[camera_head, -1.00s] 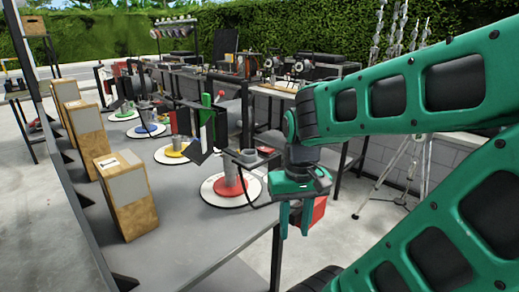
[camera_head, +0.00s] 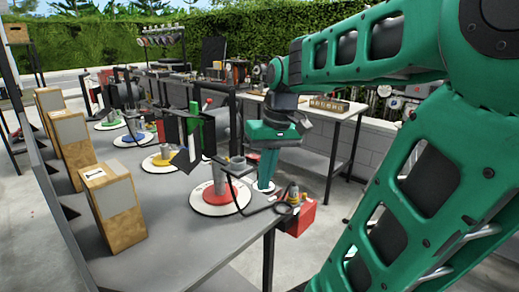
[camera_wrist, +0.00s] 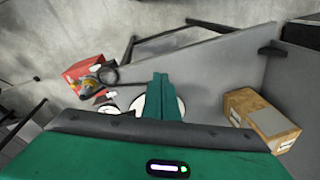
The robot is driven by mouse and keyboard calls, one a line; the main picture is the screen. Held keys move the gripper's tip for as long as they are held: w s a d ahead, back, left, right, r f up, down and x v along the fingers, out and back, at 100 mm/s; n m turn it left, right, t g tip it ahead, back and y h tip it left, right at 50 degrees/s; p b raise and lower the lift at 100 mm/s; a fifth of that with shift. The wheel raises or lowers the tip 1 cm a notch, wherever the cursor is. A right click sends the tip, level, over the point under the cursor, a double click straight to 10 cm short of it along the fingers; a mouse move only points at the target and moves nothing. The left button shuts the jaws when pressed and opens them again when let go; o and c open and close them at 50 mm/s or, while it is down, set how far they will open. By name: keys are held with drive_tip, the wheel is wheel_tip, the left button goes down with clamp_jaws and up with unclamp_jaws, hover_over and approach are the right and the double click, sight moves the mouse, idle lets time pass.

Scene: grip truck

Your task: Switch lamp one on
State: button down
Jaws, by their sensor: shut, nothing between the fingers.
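Several lamps stand in a row on the grey table, each on a white round base with a coloured centre. The nearest has a red centre (camera_head: 220,195), a grey post and dark flaps above. Behind it are a yellow-centred lamp (camera_head: 168,159), a blue one (camera_head: 134,139) and a green one (camera_head: 108,124). I cannot read which is lamp one. My gripper (camera_head: 264,186) points down, shut and empty, right of the red-centred lamp. In the wrist view my gripper (camera_wrist: 160,76) hides part of a white round base (camera_wrist: 139,104).
A red box (camera_head: 300,217) with a cable is at the table's near right corner; it also shows in the wrist view (camera_wrist: 82,68). Several wooden boxes (camera_head: 112,205) line the table's left side. Another bench (camera_head: 335,118) stands behind at right.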

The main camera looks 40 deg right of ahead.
drive_tip(key=w+d+r+n, duration=0.2)
drive_tip(key=w+d+r, duration=0.2)
drive_tip(key=r, duration=0.3)
drive_tip(key=w+d+r+n+t, duration=0.1)
drive_tip(key=w+d+r+n, duration=0.2)
drive_tip(key=w+d+r, duration=0.2)
wheel_tip(320, 180, up, 3)
drive_tip(key=shift+d+r+h, duration=0.15)
drive_tip(key=shift+d+h, duration=0.25)
drive_tip(key=shift+d, duration=0.3)
drive_tip(key=shift+w, duration=0.1)
hover_over(259, 156)
drive_tip(key=s, duration=0.1)
drive_tip(key=s+x, duration=0.1)
drive_tip(key=x, duration=0.6)
drive_tip(key=s+x, duration=0.1)
drive_tip(key=x, duration=0.3)
drive_tip(key=shift+s+d+f, duration=0.15)
drive_tip(key=shift+s+f, duration=0.15)
drive_tip(key=shift+f, duration=0.3)
drive_tip(key=shift+x, duration=0.85)
drive_tip(key=shift+s, duration=0.2)
